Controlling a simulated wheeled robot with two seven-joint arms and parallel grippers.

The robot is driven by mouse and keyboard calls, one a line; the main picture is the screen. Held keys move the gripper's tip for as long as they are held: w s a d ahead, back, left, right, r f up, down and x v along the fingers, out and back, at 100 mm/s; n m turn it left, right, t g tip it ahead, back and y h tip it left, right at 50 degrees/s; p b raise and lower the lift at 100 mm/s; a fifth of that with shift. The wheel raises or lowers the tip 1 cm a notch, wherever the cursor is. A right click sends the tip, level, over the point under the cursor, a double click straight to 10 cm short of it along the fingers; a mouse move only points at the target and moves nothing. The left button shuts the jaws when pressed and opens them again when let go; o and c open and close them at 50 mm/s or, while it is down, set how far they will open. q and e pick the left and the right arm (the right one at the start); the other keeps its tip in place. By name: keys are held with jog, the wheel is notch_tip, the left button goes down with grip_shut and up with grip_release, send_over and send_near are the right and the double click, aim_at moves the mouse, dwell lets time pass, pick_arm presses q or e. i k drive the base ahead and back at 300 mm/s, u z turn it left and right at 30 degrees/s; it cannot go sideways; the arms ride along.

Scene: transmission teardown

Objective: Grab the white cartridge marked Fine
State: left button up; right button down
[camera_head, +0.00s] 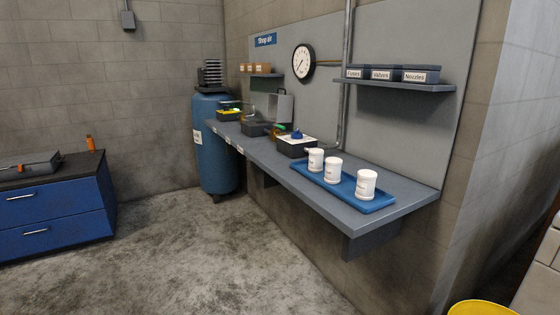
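Three white cartridges stand upright in a row in a blue tray (377,207) on the right part of the grey wall bench. The near right cartridge (366,185) is the largest in view. The middle cartridge (333,170) and the far left cartridge (315,160) stand behind it along the tray. Each has a small label, but the print is too small to read, so I cannot tell which is marked Fine. Neither of my grippers is in view.
The bench (411,198) runs along the wall to a blue air tank (213,150). A shelf (400,86) with labelled bins hangs above the tray. A blue drawer cabinet (55,215) stands left. A yellow bucket (482,308) is at lower right. The middle floor is clear.

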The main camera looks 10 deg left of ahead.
aim_at(316, 155)
jog(key=u, duration=0.55)
jog(key=i, duration=0.9)
jog(key=z, duration=1.45)
